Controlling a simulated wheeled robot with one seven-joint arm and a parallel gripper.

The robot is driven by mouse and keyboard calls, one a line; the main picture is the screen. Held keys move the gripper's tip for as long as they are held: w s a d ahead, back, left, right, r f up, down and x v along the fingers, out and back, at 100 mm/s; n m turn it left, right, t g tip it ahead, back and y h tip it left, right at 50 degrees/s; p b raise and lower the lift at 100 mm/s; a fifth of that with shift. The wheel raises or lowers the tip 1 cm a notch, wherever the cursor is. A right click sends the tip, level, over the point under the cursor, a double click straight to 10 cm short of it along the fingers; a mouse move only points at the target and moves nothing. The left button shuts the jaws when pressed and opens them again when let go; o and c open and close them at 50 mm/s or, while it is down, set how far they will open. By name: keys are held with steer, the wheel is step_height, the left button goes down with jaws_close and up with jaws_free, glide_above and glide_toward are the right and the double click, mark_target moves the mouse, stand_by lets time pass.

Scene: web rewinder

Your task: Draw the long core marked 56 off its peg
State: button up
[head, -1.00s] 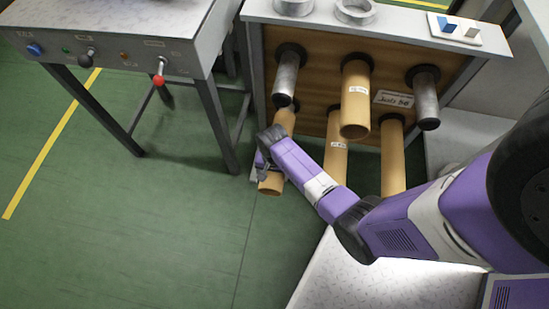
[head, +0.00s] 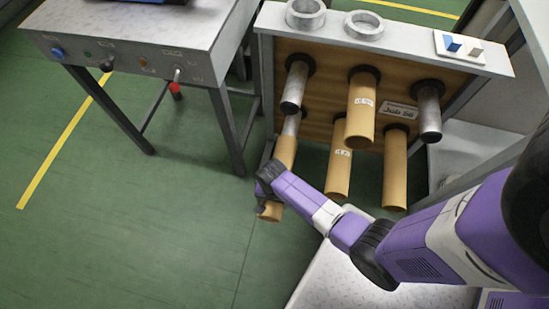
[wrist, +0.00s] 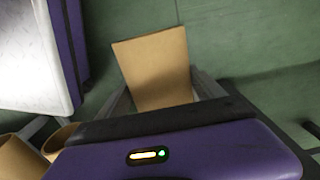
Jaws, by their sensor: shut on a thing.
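A long brown cardboard core (head: 286,152) is on the lower left peg (head: 291,123) of the wooden board. A stretch of bare metal peg shows between the core's upper end and the board. My gripper (head: 266,192) is shut on this core near its outer end, and the core's open end (head: 270,212) sticks out below the jaws. In the wrist view the core (wrist: 155,70) runs up between the fingers. No number can be read on it; my gripper hides part of it.
Other brown cores hang at upper middle (head: 361,112), lower middle (head: 338,172) and lower right (head: 395,170). Bare metal pegs stand at upper left (head: 294,88) and right (head: 429,115). A control table (head: 145,50) is left; green floor is clear below it.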

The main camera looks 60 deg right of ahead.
steer(key=s+a+p, duration=0.2)
steer(key=s+a, duration=0.1)
steer(key=a, duration=0.5)
steer(key=shift+a, duration=0.2)
stand_by(0.3)
